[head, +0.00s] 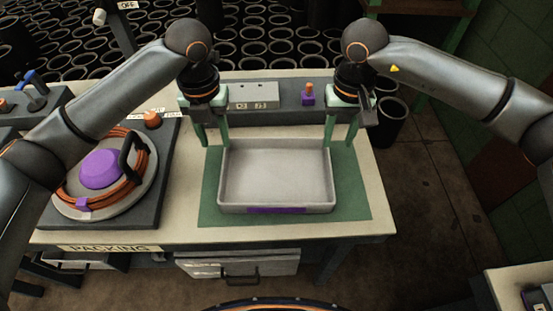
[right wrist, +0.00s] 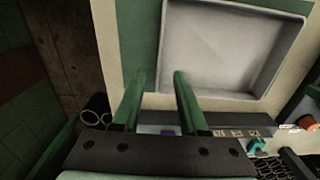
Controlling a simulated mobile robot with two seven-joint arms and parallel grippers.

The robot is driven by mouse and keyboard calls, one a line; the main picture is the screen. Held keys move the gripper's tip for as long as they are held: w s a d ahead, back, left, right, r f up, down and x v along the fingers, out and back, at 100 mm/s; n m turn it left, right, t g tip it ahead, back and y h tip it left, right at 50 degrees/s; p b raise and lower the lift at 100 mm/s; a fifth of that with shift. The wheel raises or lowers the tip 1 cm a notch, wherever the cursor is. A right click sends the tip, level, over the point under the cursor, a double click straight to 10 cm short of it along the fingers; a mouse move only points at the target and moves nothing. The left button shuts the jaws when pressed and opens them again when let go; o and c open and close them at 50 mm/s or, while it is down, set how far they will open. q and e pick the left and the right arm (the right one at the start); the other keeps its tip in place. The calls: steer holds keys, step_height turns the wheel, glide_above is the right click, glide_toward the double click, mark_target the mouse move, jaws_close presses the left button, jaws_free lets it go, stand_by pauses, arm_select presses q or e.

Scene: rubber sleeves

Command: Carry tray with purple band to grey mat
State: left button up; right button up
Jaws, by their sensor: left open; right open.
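The tray with the purple band (head: 275,210) is a shallow, empty, light grey box with its purple band on the near side. It sits on a green mat (head: 208,190) on the packing table. My left gripper (head: 213,143) is open at the tray's far left corner. My right gripper (head: 340,145) is open at the far right corner, with its fingers pointing down. In the right wrist view, the right fingers (right wrist: 160,75) reach toward a corner of the tray (right wrist: 215,92). I cannot tell whether either gripper touches the wall. I cannot identify a grey mat.
A dark base (head: 60,215) with a cable reel and purple hub (head: 100,168) stands left of the tray. A grey panel with a purple knob (head: 308,97) runs behind it. Another table edge (head: 510,285) shows at lower right.

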mark_target(223, 171)
arm_select(q)
steer(key=f, duration=1.2)
steer(key=shift+s+f, duration=0.2)
arm_select(e)
steer(key=f, duration=1.2)
steer(key=shift+s+f, duration=0.2)
arm_select(q)
steer(key=shift+c, duration=0.3)
arm_select(e)
steer(key=shift+c, duration=0.3)
arm_select(q)
jaws_close()
arm_select(e)
jaws_close()
